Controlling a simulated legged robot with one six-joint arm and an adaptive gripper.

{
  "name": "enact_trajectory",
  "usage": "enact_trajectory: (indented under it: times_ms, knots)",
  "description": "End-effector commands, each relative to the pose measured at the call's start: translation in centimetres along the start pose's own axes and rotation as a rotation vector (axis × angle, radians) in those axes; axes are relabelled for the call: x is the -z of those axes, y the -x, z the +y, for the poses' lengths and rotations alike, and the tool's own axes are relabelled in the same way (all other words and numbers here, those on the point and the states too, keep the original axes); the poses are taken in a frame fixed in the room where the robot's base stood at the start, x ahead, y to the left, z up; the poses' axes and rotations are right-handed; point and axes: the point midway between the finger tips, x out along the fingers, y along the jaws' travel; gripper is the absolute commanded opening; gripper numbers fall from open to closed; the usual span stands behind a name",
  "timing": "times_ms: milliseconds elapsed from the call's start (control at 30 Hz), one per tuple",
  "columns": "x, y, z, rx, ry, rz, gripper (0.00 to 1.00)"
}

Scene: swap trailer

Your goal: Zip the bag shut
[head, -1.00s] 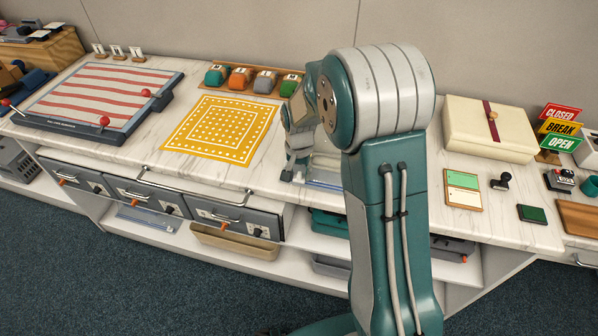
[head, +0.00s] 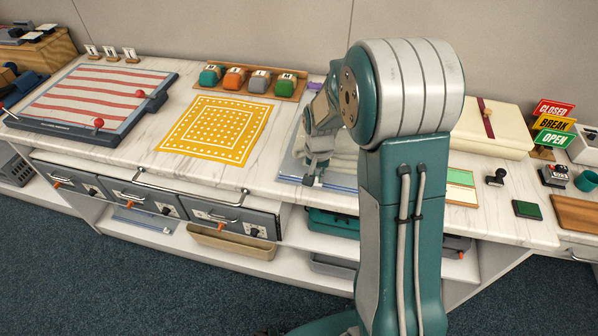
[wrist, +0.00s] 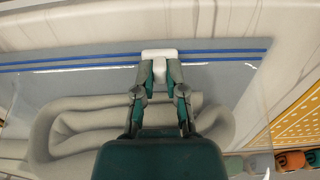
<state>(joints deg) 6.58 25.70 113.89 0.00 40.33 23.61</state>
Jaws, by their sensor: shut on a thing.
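The clear bag (wrist: 215,82) lies flat on the counter, with a thick folded pale cloth (wrist: 62,122) inside. Two blue zip lines (wrist: 225,55) run along its edge in the wrist view. A white slider (wrist: 160,53) sits on them, a little right of the strip's middle in that view. My gripper (wrist: 160,76) is shut on the slider. Blue lines show on both sides of it; I cannot tell which stretch is closed. In the head view my gripper (head: 313,178) is at the bag's front edge, and my arm hides much of the bag (head: 287,168).
A yellow patterned mat (head: 218,130) lies left of the bag. A wooden rack with several coloured rolls (head: 247,82) stands behind it. A cream box (head: 490,128) and a green-and-cream card (head: 461,187) are right of my arm. The counter's front edge is close to the bag.

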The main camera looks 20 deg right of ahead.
Motion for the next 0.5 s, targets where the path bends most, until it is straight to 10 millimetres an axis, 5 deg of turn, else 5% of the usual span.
enact_trajectory:
  times_ms: [500]
  knots:
    - [-0.1,-0.1,17.5,-0.001,-0.009,-0.003,0.00]
